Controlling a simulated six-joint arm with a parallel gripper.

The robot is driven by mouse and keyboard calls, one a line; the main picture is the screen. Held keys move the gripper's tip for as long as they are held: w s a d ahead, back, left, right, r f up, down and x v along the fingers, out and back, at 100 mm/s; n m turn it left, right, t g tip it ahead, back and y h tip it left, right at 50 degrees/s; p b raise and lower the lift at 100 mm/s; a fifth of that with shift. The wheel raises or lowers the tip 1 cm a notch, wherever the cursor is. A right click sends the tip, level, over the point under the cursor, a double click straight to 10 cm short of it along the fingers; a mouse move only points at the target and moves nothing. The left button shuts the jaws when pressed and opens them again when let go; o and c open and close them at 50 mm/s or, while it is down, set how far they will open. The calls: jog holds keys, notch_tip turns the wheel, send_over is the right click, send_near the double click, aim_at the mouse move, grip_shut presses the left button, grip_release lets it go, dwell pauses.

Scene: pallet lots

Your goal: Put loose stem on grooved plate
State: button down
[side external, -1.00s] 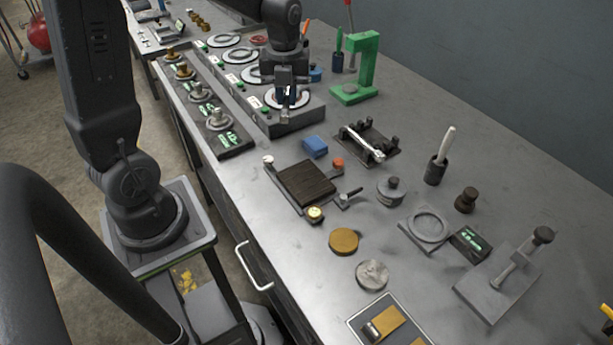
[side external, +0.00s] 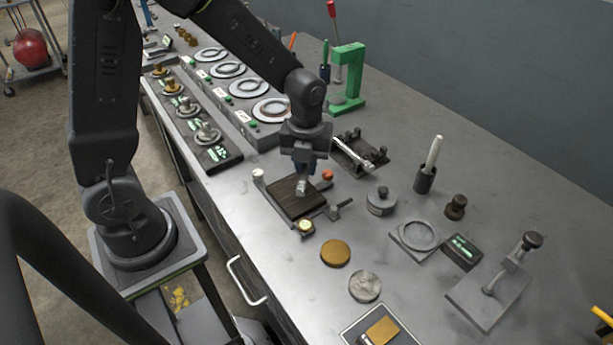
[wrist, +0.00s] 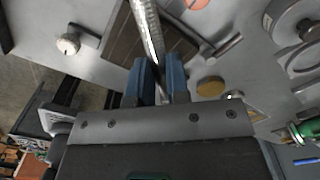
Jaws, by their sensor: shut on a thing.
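The loose stem, a shiny silvery rod, is held between the blue fingers of my gripper (wrist: 160,78). In the wrist view the stem (wrist: 147,25) sticks out past the fingertips. The grooved plate (wrist: 123,42) is dark brown with parallel lines and lies under it. In the side view my gripper (side external: 303,170) is over the grooved plate (side external: 287,205), and the lower end of the stem (side external: 301,188) shows in front of the plate. I cannot tell whether the stem touches the plate. The gripper hides the plate's back part.
Small posts and a clamp lever (side external: 340,208) stand around the plate. A dark cradle (side external: 358,155) with a silvery rod is behind to the right. A gold disc (side external: 335,253) and a grey disc (side external: 365,287) lie in front. A ringed rack (side external: 262,132) stands at the back left.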

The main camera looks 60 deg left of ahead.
aim_at(307, 178)
jog(key=shift+f, duration=2)
jog(key=c, duration=1.1)
grip_release()
jog(key=shift+f, duration=0.15)
